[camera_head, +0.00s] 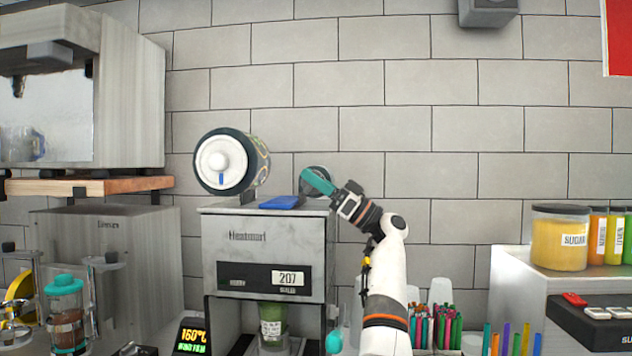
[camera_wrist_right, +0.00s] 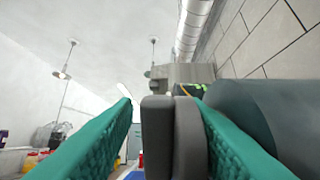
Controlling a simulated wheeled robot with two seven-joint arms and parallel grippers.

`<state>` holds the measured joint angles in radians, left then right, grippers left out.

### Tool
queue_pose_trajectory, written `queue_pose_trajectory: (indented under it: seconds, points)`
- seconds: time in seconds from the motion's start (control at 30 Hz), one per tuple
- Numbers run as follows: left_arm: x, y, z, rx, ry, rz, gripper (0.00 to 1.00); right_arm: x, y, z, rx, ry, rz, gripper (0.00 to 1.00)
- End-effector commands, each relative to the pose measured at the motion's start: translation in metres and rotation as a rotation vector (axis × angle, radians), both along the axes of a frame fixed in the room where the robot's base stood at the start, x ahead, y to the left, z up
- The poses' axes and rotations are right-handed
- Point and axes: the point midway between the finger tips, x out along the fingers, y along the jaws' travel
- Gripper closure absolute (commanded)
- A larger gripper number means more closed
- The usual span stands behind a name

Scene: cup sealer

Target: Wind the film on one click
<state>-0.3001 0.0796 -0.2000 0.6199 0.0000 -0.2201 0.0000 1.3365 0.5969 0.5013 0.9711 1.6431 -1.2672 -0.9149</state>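The cup sealer (camera_head: 265,240) is a grey metal box with a lit display reading 207. A film roll (camera_head: 222,160) with a white hub and a small blue mark sits above its left side. My right gripper (camera_head: 312,180) is at the sealer's top right, its teal fingers in front of a dark round part (camera_head: 316,171). In the right wrist view, a dark grey flat knob (camera_wrist_right: 174,135) stands between the two fingers. The right finger is close against it, and a gap shows at the left finger. I cannot tell whether they touch. My left gripper is out of view.
A blue piece (camera_head: 280,202) lies on the sealer's top. A green cup (camera_head: 272,318) stands inside its opening.

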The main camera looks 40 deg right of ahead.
Motion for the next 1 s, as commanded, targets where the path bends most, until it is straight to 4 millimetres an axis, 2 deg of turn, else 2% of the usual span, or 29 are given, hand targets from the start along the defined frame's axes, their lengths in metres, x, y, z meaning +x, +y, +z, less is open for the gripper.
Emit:
queue_pose_trajectory:
  seconds: [0.47, 0.63, 1.0]
  points:
    - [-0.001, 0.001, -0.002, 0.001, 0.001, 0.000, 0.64, -0.003, -0.003, 0.000, 0.002, -0.004, -0.006, 0.62]
    - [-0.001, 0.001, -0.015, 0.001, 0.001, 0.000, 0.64, -0.016, -0.014, -0.015, 0.003, -0.005, -0.008, 0.62]
    - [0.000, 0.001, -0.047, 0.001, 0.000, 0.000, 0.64, -0.063, -0.052, -0.060, 0.003, -0.003, -0.007, 0.62]
